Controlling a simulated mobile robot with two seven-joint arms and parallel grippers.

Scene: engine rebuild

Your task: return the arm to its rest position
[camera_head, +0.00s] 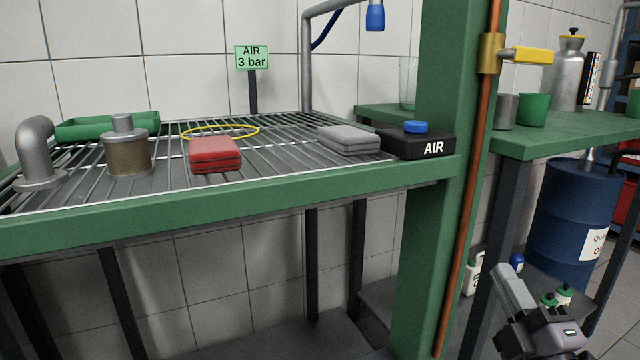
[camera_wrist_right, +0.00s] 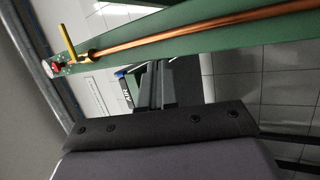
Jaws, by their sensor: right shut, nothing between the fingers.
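My right gripper (camera_head: 507,279) is low at the right of the head view, its grey fingers pointing up and to the left. It is shut and empty, apart from the green post (camera_head: 440,190) and the copper pipe (camera_head: 478,170). In the right wrist view its fingers (camera_wrist_right: 165,85) show beyond the dark palm edge, with the copper pipe (camera_wrist_right: 200,35) crossing past them. My left gripper is in neither view.
A green-framed wire rack (camera_head: 300,180) holds a red pad (camera_head: 214,155), a grey pad (camera_head: 348,140), a black AIR box (camera_head: 415,143) and a metal filter (camera_head: 127,150). A yellow valve handle (camera_head: 533,55) juts from the pipe. A blue drum (camera_head: 570,215) stands behind my right gripper.

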